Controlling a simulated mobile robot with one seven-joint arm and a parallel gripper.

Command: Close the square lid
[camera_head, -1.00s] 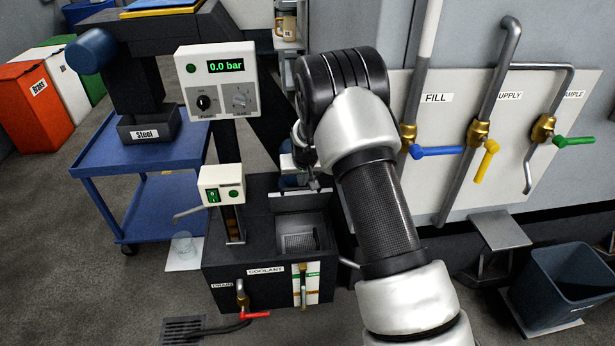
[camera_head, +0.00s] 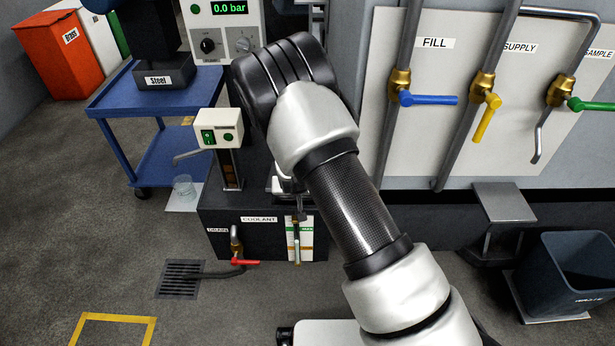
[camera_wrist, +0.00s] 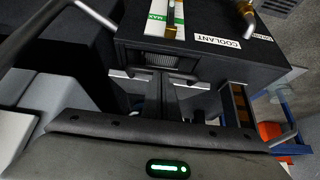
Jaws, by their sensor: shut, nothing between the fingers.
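The black coolant tank (camera_head: 218,220) stands low in the head view, and its top also shows in the wrist view (camera_wrist: 215,62). A square opening (camera_wrist: 160,59) with a pale mesh inside is partly visible in the wrist view. What looks like the lid's pale edge (camera_wrist: 202,85) runs across behind the opening, so the lid appears raised; its exact angle is unclear. My gripper (camera_wrist: 161,78) is shut and empty, its fingertips at the opening beside the lid; contact cannot be told. In the head view my gripper (camera_head: 299,214) is small and my arm hides the lid and opening.
A switch box on a post (camera_head: 218,128) stands on the tank's left. A red drain handle (camera_head: 245,262) and level gauge (camera_head: 297,240) are on its front. Valve pipes (camera_head: 400,100) and a bin (camera_head: 570,275) are right.

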